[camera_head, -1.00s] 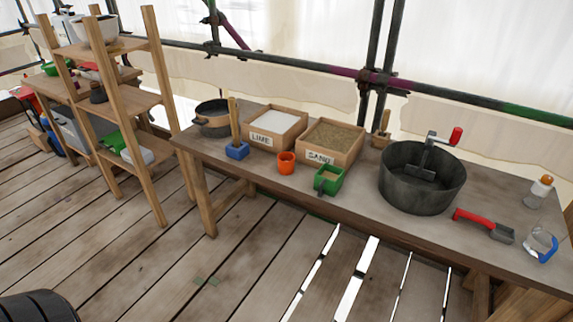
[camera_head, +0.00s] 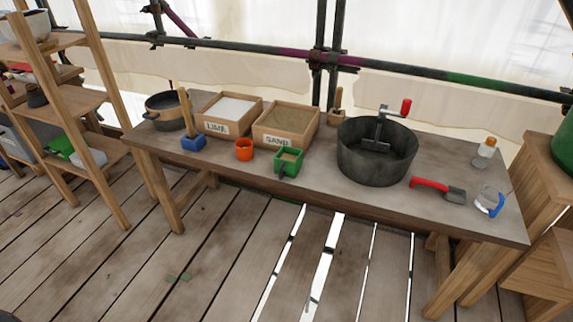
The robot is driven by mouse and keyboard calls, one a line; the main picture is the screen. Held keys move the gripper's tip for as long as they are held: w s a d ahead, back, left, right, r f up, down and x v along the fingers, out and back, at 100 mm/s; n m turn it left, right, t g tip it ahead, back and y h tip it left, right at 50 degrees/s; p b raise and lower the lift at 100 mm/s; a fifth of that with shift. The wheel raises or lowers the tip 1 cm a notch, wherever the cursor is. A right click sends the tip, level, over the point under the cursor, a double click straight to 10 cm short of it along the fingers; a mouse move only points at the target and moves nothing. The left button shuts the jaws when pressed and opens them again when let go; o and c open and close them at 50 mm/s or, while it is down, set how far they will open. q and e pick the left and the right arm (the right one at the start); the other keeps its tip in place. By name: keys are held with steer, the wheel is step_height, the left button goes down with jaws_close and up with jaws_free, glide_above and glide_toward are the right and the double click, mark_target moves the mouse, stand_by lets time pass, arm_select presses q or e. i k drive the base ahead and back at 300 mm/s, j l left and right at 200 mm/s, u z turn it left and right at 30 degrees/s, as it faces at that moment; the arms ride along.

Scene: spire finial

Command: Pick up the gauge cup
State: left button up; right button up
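Several vessels stand on the long workbench (camera_head: 245,186), and the pictures do not name which is the gauge cup. A small orange cup (camera_head: 244,151) stands upright in front of the lime and sand boxes. To its right is a green square cup (camera_head: 288,161) with a handle toward the front edge and sandy stuff inside. A clear jug with a blue handle (camera_head: 490,203) stands near the bench's right end. Neither of my grippers is in view, and nothing touches these vessels.
Behind stand the lime box (camera_head: 228,115) and sand box (camera_head: 286,125). A large dark mixing tub (camera_head: 375,160), red-handled scoop (camera_head: 437,189), blue block with upright stick (camera_head: 193,143) and pan (camera_head: 164,113) share the bench.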

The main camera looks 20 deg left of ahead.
mark_target(244, 146)
steer(key=i+j+u, duration=0.15)
steer(key=i+u, duration=0.2)
steer(key=i, duration=0.3)
steer(key=i+u, duration=0.3)
steer(key=i, duration=0.3)
